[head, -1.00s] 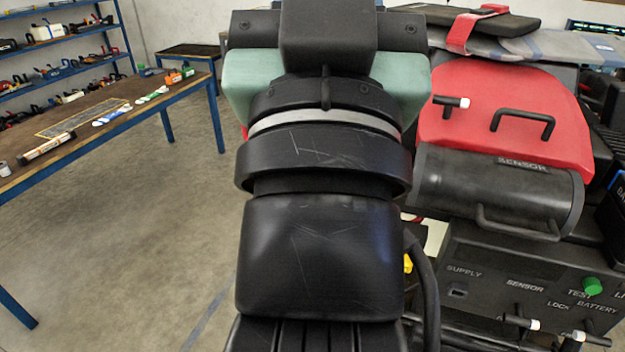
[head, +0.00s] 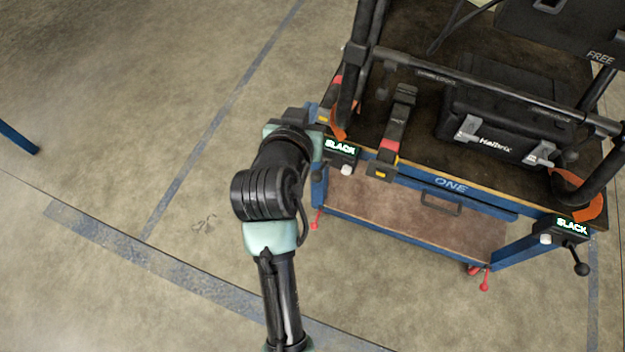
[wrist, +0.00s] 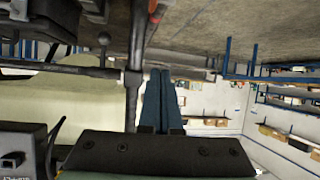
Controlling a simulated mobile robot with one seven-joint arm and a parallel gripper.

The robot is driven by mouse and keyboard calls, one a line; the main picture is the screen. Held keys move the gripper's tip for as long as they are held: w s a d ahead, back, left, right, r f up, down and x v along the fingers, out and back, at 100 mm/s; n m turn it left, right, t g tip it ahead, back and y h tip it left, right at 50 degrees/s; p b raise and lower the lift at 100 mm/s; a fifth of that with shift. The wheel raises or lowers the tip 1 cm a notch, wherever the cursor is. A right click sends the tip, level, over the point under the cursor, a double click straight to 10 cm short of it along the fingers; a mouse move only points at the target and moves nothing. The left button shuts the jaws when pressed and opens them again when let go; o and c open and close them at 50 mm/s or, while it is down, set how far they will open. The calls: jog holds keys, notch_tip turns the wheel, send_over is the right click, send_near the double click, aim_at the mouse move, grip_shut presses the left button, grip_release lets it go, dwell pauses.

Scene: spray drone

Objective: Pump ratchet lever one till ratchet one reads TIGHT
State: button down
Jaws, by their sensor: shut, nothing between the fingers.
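The left ratchet box (head: 340,148) reads SLACK in green, and so does the right ratchet box (head: 571,228). A black ball-ended lever (head: 580,266) hangs from the right box. The left box's lever is not clear beside my arm. I cannot tell which box is ratchet one.
Black legs with orange feet (head: 578,195) stand there. Red-tipped casters support the cart. Floor left of it is clear.

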jog(key=g+b, duration=0.2)
jog(key=b, duration=0.1)
send_near(315, 173)
jog(key=w+r, duration=0.4)
jog(key=shift+h, duration=0.3)
jog(key=shift+d+f, duration=0.1)
jog(key=w+f+b, duration=0.1)
jog(key=f, duration=0.1)
jog(key=w+d+f, duration=0.1)
jog(key=w+f, duration=0.1)
jog(key=f, duration=0.1)
jog(key=w+f+b, duration=0.1)
jog(key=w+f, duration=0.1)
jog(key=shift+d+f+b, duration=0.3)
jog(key=shift+f, duration=0.05)
jog(key=shift+s+f, duration=0.2)
jog(key=shift+s, duration=0.15)
jog(key=shift+a+f+b, duration=0.1)
jog(key=shift+f+b, duration=0.05)
jog(key=shift+b, duration=0.15)
jog(key=shift+s+f+b, duration=0.1)
jog(key=shift+s+b, duration=0.1)
jog(key=shift+b, duration=0.35)
